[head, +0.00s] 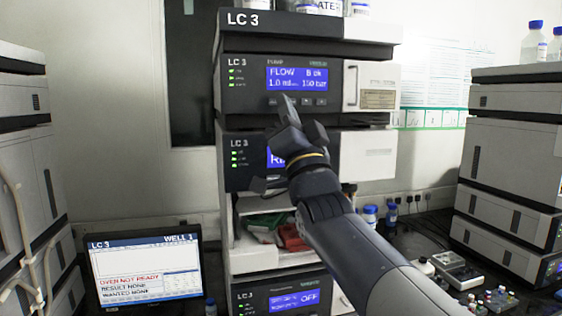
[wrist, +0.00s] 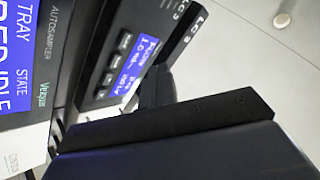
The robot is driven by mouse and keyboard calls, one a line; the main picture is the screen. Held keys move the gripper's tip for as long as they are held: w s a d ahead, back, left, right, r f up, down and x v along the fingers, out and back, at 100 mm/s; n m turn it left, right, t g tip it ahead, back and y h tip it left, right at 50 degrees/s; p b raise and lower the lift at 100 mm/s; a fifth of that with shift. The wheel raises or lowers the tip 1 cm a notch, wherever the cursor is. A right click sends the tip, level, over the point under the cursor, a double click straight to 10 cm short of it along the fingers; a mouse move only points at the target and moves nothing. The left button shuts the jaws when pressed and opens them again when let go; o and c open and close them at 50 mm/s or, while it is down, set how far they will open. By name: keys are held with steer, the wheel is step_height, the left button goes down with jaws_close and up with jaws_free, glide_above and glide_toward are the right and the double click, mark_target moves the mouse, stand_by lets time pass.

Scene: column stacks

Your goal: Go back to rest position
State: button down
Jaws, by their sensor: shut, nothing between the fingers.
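My gripper (head: 290,103) is in front of the LC 3 column stack, its tip just below the pump module's (head: 245,100) blue screen and over its button row. The fingers look closed with nothing between them. I cannot tell whether the tip touches a button. In the head view the pump screen (head: 297,78) reads FLOW 1.0 and 100 bar. My gripper and wrist hide most of the screen of the module below (head: 243,165). In the wrist view the autosampler screen (wrist: 18,60) shows TRAY and STATE IDLE, and the pump buttons (wrist: 116,62) show sideways.
A monitor (head: 145,270) at lower left reads OVEN NOT READY. Another stack (head: 510,150) stands at right, and one (head: 25,130) at left. Blue-capped bottles (head: 370,215) and small devices (head: 455,271) sit on the bench. An open shelf (head: 250,258) holds red and green items.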

steer(key=s, duration=0.2)
steer(key=s+d+p, duration=0.1)
steer(key=s, duration=0.1)
steer(key=shift+s+d, duration=0.2)
steer(key=shift+s, duration=0.15)
stand_by(0.4)
steer(key=w, duration=0.1)
steer(key=w+a, duration=0.1)
steer(key=w, duration=0.3)
steer(key=shift+w+a+f, duration=0.25)
steer(key=shift+a, duration=0.05)
steer(key=shift+b, duration=0.55)
